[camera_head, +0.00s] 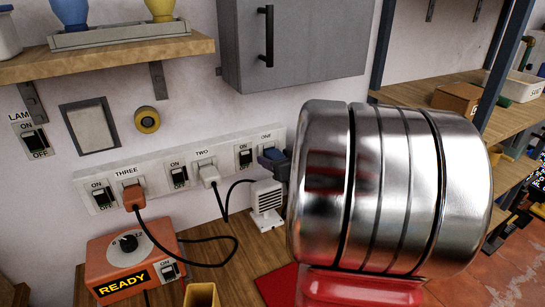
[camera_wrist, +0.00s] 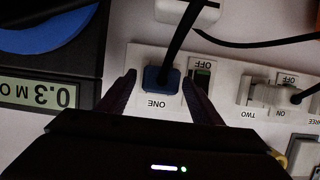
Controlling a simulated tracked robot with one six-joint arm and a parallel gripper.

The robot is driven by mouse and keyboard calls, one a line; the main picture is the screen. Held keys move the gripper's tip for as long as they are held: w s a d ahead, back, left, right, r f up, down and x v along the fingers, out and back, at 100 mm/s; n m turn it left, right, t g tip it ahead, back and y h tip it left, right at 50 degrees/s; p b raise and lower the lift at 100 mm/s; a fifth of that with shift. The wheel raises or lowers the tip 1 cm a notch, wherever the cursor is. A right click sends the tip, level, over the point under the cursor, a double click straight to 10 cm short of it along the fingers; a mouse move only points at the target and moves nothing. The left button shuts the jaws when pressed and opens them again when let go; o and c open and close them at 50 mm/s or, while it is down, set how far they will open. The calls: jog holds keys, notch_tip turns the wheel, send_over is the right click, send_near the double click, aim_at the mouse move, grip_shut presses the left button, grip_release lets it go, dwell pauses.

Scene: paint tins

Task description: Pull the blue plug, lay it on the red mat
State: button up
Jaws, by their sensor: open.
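The blue plug (camera_head: 270,156) sits in the socket labelled ONE, at the right end of the white power strip (camera_head: 222,160). In the wrist view the blue plug (camera_wrist: 161,80) is between the two dark fingers of my gripper (camera_wrist: 159,76), with its black cord running up. The gripper is open, one finger on each side of the plug, with gaps showing. In the head view my big metal arm link hides most of the gripper. The red mat (camera_head: 277,284) lies on the bench, its right part hidden behind my arm.
An orange plug (camera_head: 133,194) is in socket THREE and a white plug (camera_head: 209,174) in socket TWO. An orange READY box (camera_head: 130,262) and a white vented device (camera_head: 266,203) stand on the bench. A grey cabinet (camera_head: 296,45) hangs above. A display (camera_wrist: 45,95) shows in the wrist view.

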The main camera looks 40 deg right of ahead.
jog(key=shift+c, duration=0.6)
jog(key=c, duration=1.1)
jog(key=shift+c, duration=0.2)
jog(key=shift+s, duration=0.15)
jog(key=shift+s+a, duration=0.2)
jog(key=shift+s, duration=0.4)
jog(key=shift+s, duration=0.2)
jog(key=shift+s+a, duration=0.15)
jog(key=shift+s, duration=0.05)
jog(key=shift+s+a, duration=0.3)
jog(key=shift+s, duration=0.65)
jog(key=shift+s+a, duration=0.3)
jog(key=shift+s, duration=0.65)
